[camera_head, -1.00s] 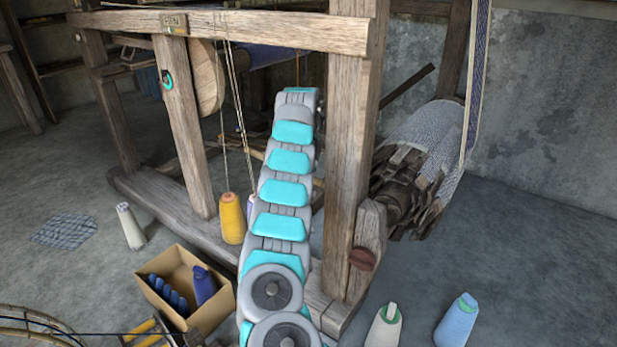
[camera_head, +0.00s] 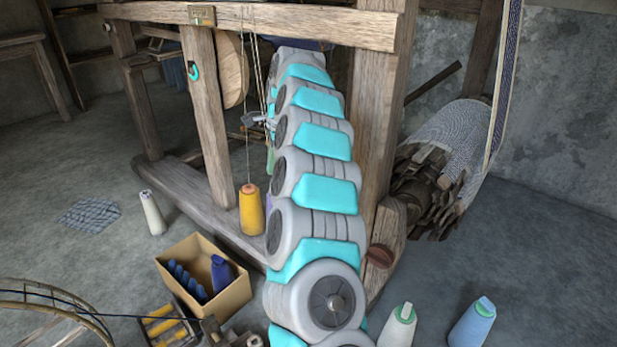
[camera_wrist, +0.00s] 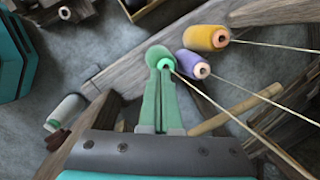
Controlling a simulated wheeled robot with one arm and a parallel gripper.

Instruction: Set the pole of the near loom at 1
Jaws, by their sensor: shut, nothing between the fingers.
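The wooden loom (camera_head: 210,110) stands before me, its front post (camera_head: 378,110) just right of my arm. I cannot tell which part is its pole, and no mark 1 is readable. My gripper (camera_wrist: 161,85) is shut, with green fingers and nothing held between them in the wrist view. In the head view my arm reaches into the frame and mostly hides it. A yellow thread cone (camera_head: 251,211) hangs or stands by the base beam, and also shows in the wrist view (camera_wrist: 206,37). A purple cone (camera_wrist: 193,65) is right of the fingertips. Pale threads run to the right from there.
A white cone (camera_head: 152,213) stands farther left. A cloth roll (camera_head: 455,135) is behind the post.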

